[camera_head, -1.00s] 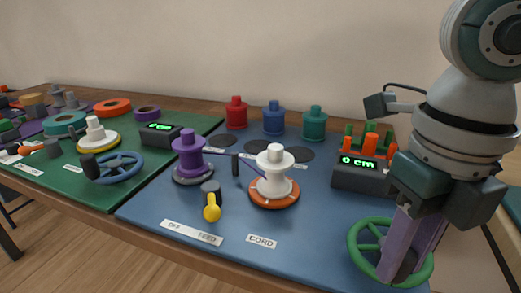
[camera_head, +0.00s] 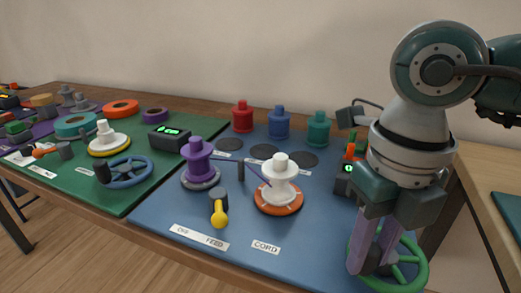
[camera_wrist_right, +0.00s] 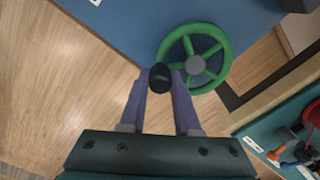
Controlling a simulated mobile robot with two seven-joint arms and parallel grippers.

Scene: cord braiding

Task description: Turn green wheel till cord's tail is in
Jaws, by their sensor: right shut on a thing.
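The green wheel (camera_head: 413,267) stands at the front right corner of the blue mat, partly behind my right gripper. It shows whole in the right wrist view (camera_wrist_right: 221,75). My right gripper (camera_head: 366,264) is shut on the wheel's dark knob (camera_wrist_right: 160,77), at the left side of the rim. The purple cord (camera_head: 254,170) runs from the purple spool (camera_head: 199,158) past a dark post to the white spool (camera_head: 281,178) on an orange base. The cord's tail cannot be made out. My left gripper is out of view.
A yellow-handled lever (camera_head: 219,213) stands by the OFF/FEED label (camera_head: 202,237). Red (camera_head: 243,117), blue (camera_head: 279,122) and teal (camera_head: 318,128) spools stand at the back. A green mat (camera_head: 91,185) with a blue wheel (camera_head: 130,172) lies to the left.

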